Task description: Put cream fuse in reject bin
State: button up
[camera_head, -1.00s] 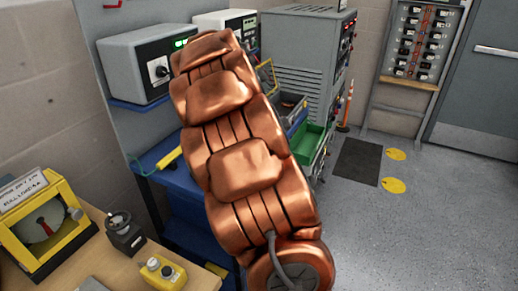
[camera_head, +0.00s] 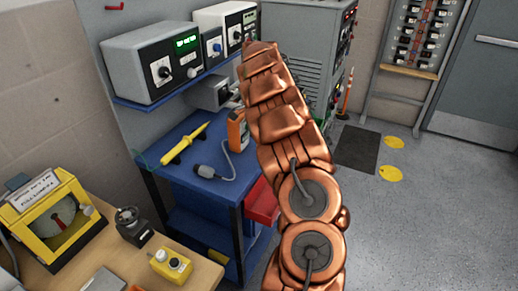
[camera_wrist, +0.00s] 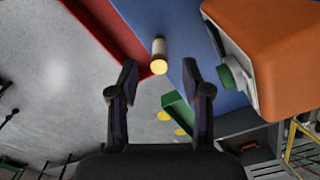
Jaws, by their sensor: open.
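A small cylinder, the cream fuse (camera_wrist: 158,50), shows in the wrist view with its pale end toward me. It appears by the line where a blue surface (camera_wrist: 186,38) meets a red wall; I cannot tell what it rests on. My gripper (camera_wrist: 160,78) is open. Its two fingers stand either side of the fuse's line, with the fuse ahead of the tips and not gripped. A red bin (camera_wrist: 112,32) is left of the fuse; the head view shows a red bin (camera_head: 262,203) beside the blue bench. Which bin is the reject bin is not marked. My arm hides the gripper in the head view.
An orange instrument (camera_wrist: 272,50) is close at the right in the wrist view. A green bin (camera_wrist: 176,112) lies beyond the fingers. On the blue bench (camera_head: 190,172) are a yellow probe (camera_head: 185,144) and an orange meter (camera_head: 236,130). Floor at right is open.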

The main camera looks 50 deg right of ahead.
jog(key=shift+s+d+f+p, duration=0.15)
jog(key=shift+f+p, duration=0.45)
jog(key=shift+f, duration=0.55)
jog(key=shift+d+f+p, duration=0.1)
jog(key=shift+f+p, duration=0.5)
jog(key=shift+f, duration=1.1)
grip_shut()
